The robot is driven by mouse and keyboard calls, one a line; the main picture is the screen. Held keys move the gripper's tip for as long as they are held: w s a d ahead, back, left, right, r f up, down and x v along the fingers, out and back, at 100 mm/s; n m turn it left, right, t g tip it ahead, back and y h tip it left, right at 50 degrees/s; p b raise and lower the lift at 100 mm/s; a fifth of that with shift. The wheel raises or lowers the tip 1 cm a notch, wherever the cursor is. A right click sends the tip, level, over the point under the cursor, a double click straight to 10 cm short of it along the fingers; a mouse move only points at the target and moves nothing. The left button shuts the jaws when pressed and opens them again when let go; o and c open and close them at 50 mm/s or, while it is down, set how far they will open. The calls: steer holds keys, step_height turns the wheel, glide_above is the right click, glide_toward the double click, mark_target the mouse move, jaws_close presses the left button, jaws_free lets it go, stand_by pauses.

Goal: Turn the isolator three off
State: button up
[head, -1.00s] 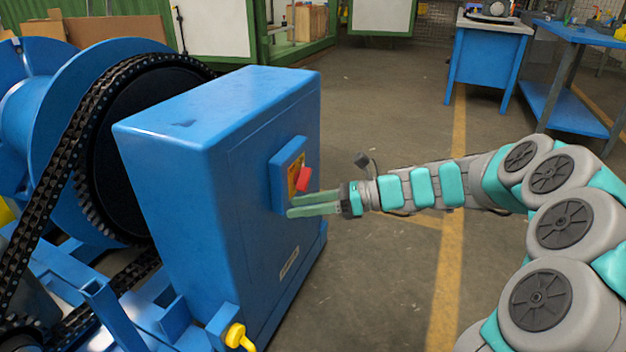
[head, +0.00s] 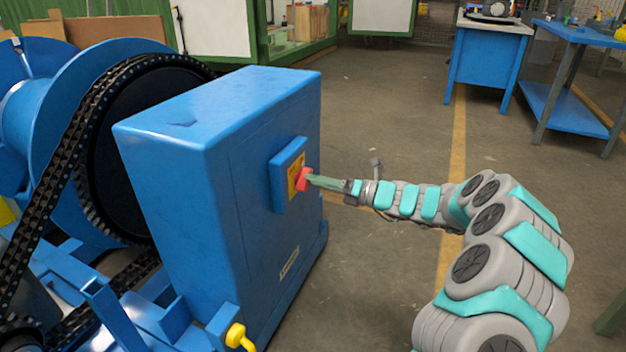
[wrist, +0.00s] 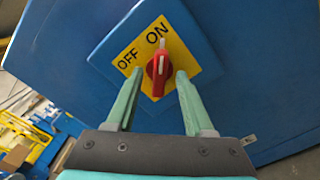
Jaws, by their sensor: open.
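The isolator is a red rotary handle (wrist: 158,68) on a yellow plate (wrist: 183,52) marked OFF and ON, on a blue box. In the wrist view its white pointer line points up at the word ON. In the head view the red handle (head: 303,180) shows on the side of the blue cabinet (head: 225,165). My gripper (wrist: 155,88) is open, with its pale green fingers on either side of the handle's lower part. In the head view my gripper (head: 314,180) is right at the handle. Whether a finger touches the handle I cannot tell.
A chain and large sprocket (head: 115,150) stand left of the cabinet. A yellow knob (head: 238,337) sticks out at its lower front. The floor (head: 390,110) to the right is open, up to blue workbenches (head: 487,65) at the back right.

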steer(key=shift+x, duration=0.8)
steer(key=shift+c, duration=0.4)
jaws_close()
